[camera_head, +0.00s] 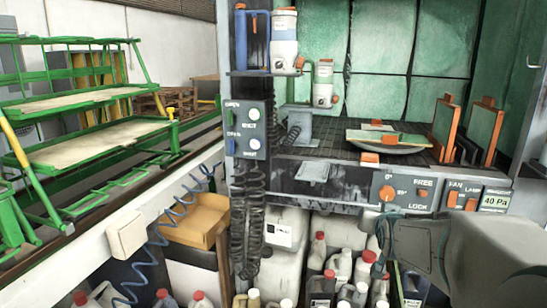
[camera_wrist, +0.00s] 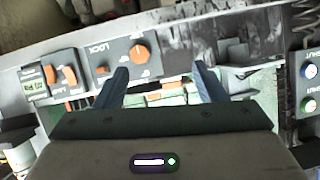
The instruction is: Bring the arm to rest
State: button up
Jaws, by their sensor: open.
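My gripper (camera_wrist: 160,68) shows in the wrist view with its two dark blue-grey fingers spread apart and nothing between them. Behind the fingers is the front panel of the workstation, with an orange knob (camera_wrist: 139,52). In the head view my grey arm enters at the lower right, in front of the control panel (camera_head: 405,190). The orange knob (camera_head: 387,193) is just above the arm's end there. I cannot tell from the views how far the fingertips are from the panel.
Bottles and jugs (camera_head: 345,265) crowd the space under the workstation. A plate (camera_head: 390,145) with green and orange pieces sits on its dark grid top. A coiled black cable (camera_head: 248,215) hangs in front. Green racks (camera_head: 95,145) stand at the left.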

jog(key=s+a+r+n+g+y+p, duration=0.1)
jog(key=s+a+r+g+p, duration=0.2)
jog(key=s+p, duration=0.3)
jog(key=s+a+r+n+g+y+p, duration=0.1)
jog(key=s+a+r+g+p, duration=0.2)
jog(key=s+p, duration=0.4)
jog(key=s+a+r+n+g+p, duration=0.2)
jog(key=s+a+r+g+p, duration=0.2)
jog(key=s, duration=0.8)
jog(key=shift+s+a+r+y+p, duration=0.35)
jog(key=shift+r+p, duration=0.35)
jog(key=shift+p, duration=0.55)
